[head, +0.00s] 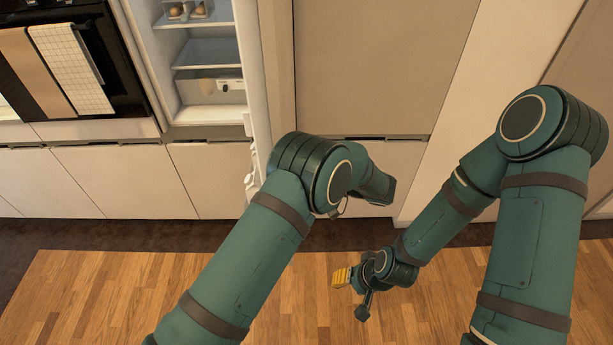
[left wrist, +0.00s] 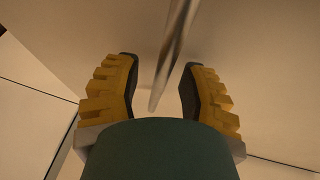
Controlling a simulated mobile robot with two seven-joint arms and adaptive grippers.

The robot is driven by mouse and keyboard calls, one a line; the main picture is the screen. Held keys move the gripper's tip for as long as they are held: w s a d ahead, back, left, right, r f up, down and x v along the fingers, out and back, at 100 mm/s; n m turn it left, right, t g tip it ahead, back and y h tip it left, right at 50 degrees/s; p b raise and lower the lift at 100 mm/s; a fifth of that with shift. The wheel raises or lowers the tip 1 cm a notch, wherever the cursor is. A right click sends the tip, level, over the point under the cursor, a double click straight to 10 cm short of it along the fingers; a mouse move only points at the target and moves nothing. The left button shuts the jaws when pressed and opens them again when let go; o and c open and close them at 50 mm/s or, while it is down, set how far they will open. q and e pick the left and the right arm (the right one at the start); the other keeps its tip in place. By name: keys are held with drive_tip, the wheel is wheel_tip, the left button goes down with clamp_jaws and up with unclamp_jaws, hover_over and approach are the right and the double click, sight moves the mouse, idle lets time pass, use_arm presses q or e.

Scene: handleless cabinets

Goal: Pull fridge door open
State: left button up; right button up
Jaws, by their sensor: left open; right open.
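The fridge (head: 208,52) stands open at the upper left of the head view, its white shelves showing. Its door (head: 280,60) is swung out and seen nearly edge-on, with white inner fittings along its left side. My left forearm crosses in front of the door's lower part, and the left fingers are hidden in the head view. In the left wrist view, my left gripper (left wrist: 160,78) is open, with a thin grey bar or edge between its fingers; contact cannot be told. My right gripper (head: 352,291) is open and empty, low over the wooden floor.
An oven (head: 88,50) with two hanging towels is at the upper left. Pale handleless cabinets (head: 110,180) run along the wall, with a tall panel (head: 370,65) right of the fridge door. The wooden floor (head: 90,290) is clear at the lower left.

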use_arm(q)
drive_tip(key=v, duration=1.2)
idle(0.5)
